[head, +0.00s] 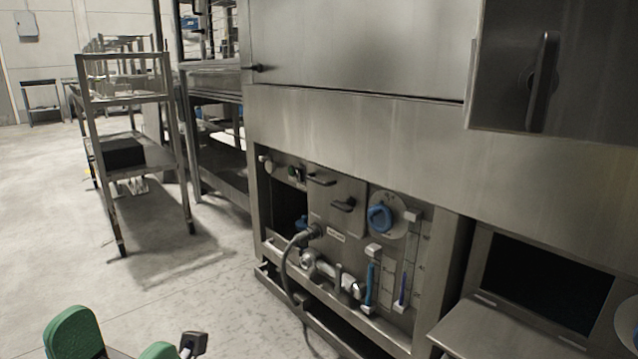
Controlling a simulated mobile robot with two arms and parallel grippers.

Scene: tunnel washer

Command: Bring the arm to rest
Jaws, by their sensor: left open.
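My left gripper (117,343) shows at the bottom left edge of the head view. Its two green fingertips are apart, with nothing seen between them. The rest of that arm is below the picture. The gripper is over the bare floor, to the left of the steel washer (350,125) and apart from it in the picture. My right gripper is not in view.
The washer's lower bay holds a blue round knob (380,218), a grey hose (286,270) and several pipe fittings. A steel rack cart (172,165) with a black box (120,152) stands behind at left. Open concrete floor (50,235) lies at left.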

